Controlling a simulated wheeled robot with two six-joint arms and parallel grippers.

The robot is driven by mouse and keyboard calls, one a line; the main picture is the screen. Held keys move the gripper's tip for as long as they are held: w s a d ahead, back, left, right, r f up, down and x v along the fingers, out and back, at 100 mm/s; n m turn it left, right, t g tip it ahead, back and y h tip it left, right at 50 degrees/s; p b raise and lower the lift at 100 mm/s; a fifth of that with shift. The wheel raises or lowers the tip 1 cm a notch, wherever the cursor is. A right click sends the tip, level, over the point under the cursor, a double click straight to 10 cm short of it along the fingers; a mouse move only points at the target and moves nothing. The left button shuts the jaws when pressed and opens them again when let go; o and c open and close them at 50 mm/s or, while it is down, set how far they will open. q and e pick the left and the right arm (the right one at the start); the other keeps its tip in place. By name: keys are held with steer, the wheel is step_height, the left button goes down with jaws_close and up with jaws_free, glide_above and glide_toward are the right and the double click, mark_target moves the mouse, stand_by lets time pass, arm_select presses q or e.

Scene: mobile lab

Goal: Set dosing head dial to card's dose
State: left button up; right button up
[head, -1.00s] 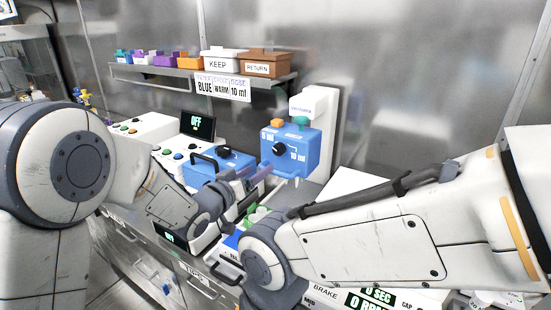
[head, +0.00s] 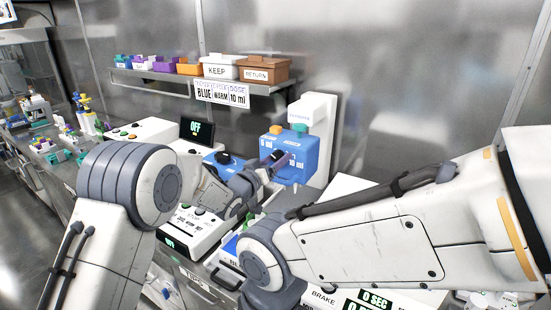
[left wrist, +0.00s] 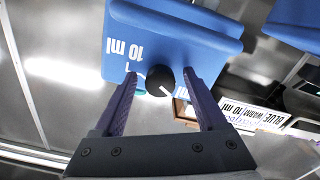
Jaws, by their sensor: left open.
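The blue dosing head (head: 293,160) hangs on a white stand, with "10 ml" printed at its right. The card (head: 222,93) under the shelf reads BLUE, WARM, 10 ml. My left gripper (head: 279,158) is in front of the dosing head and covers its dial in the head view. In the left wrist view the black dial (left wrist: 160,79) shows between the open fingers of my left gripper (left wrist: 160,76), with a gap on each side. A white line on the dial points to the lower right, away from the "10 ml" print at its left. My right gripper is out of view.
A shelf (head: 150,78) above holds small coloured boxes, a KEEP box (head: 220,67) and a RETURN box (head: 264,69). My right arm crosses the front right.

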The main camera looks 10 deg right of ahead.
arm_select(q)
steer(key=shift+c, duration=0.3)
jaws_close()
steer(key=shift+f+m+b, duration=0.15)
steer(key=shift+m+b, duration=0.45)
steer(key=shift+b, duration=0.3)
steer(key=m+b, duration=1)
steer(key=b, duration=0.1)
steer(key=shift+w+a, duration=0.1)
steer(key=shift+w, duration=0.05)
steer(key=m+b, duration=0.5)
steer(key=m, duration=0.1)
steer(key=shift+m, duration=0.4)
steer(key=m+b, duration=0.2)
steer(key=m, duration=0.1)
steer(key=shift+r+b, duration=0.2)
steer(key=shift+b, duration=0.15)
steer(key=shift+r+m+b, duration=0.1)
steer(key=shift+m+b, duration=0.5)
steer(key=shift+m, duration=0.8)
